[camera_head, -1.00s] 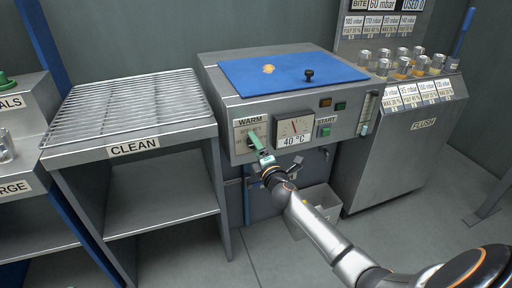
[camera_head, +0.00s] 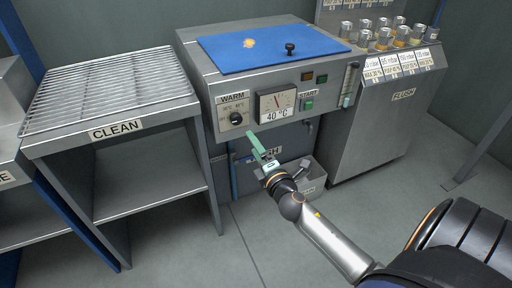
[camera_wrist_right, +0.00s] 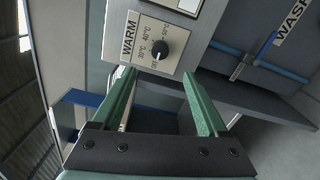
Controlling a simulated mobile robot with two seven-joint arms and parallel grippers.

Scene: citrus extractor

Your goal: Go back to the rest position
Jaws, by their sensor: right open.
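My right gripper (camera_head: 259,147) has pale green fingers and hangs in front of the grey machine, below the WARM panel. Its fingers are apart and nothing is between them. The black WARM knob (camera_head: 236,118) is uncovered, above and left of the fingertips. In the right wrist view the knob (camera_wrist_right: 162,49) shows beyond the open fingers (camera_wrist_right: 160,82), apart from them. The dial gauge (camera_head: 277,104) has a 40 °C label under it. My left gripper is not in view.
A wire rack (camera_head: 105,90) marked CLEAN stands at the left. A blue lid (camera_head: 270,48) with a black knob tops the machine. The FLUSH cabinet (camera_head: 385,125) with several jars stands at the right. A grey bin (camera_head: 312,181) sits behind my right arm. The floor in front is open.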

